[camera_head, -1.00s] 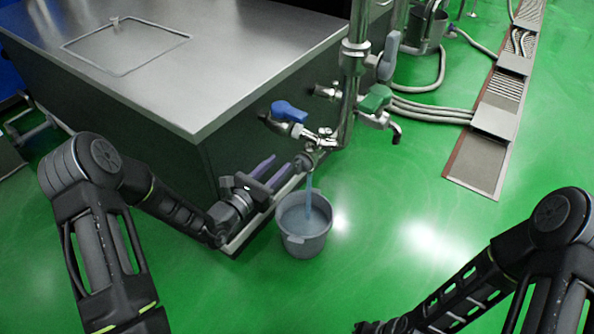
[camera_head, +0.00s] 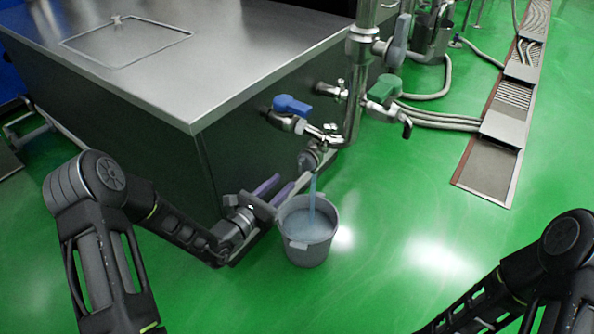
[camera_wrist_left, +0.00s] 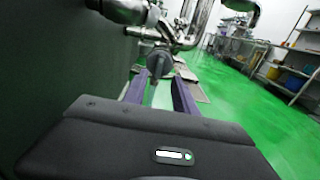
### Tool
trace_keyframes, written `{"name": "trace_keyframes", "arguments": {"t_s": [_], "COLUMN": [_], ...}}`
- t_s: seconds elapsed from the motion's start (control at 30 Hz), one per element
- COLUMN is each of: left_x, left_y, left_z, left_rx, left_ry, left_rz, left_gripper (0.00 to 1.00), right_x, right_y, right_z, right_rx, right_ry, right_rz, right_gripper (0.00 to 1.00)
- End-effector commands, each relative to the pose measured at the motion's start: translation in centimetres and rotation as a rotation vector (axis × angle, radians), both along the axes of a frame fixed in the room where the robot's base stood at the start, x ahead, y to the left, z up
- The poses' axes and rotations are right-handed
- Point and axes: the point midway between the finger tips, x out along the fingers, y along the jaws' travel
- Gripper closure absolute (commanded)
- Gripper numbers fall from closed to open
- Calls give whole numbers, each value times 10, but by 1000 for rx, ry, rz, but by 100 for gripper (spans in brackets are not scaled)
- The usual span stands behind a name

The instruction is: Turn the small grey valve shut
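A small grey valve (camera_head: 310,158) sits low on the pipework at the corner of the steel tank. In the left wrist view its grey body and handle (camera_wrist_left: 160,62) show ahead of my fingers. Pale bluish liquid (camera_head: 312,192) runs from the outlet into a grey bucket (camera_head: 309,252) on the floor. My left gripper (camera_head: 280,186) has its two purple fingers apart, with a gap between them, just left of and below the valve. In the left wrist view the finger gap (camera_wrist_left: 156,92) looks empty, and the tips seem short of the valve. My right gripper is out of view.
A blue-handled valve (camera_head: 292,105) and a green-handled valve (camera_head: 385,89) are above. A larger grey lever (camera_head: 398,40) is on the upright pipe. The steel tank (camera_head: 150,60) stands at left. Green floor is open at right, beside a drain channel (camera_head: 490,165).

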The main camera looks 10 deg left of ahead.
Motion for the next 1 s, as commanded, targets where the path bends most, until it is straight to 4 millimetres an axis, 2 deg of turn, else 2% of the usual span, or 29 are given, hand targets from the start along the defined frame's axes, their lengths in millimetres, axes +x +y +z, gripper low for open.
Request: {"name": "trace_keyframes", "arguments": {"t_s": [0.17,0.6,0.93,1.0], "left_x": [11,67,72,72], "left_y": [-5,-27,-29,-29], "left_z": [-2,-2,0,0], "left_rx": [0,0,-1,-1], "left_ry": [-2,-1,0,0], "left_rz": [-3,-1,-1,-1], "left_gripper": [66,66,66,70], "right_x": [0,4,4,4], "right_y": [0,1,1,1], "right_z": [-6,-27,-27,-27], "right_rx": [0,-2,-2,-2], "right_ry": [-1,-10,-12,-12], "right_rz": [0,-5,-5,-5], "right_gripper": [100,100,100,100]}}
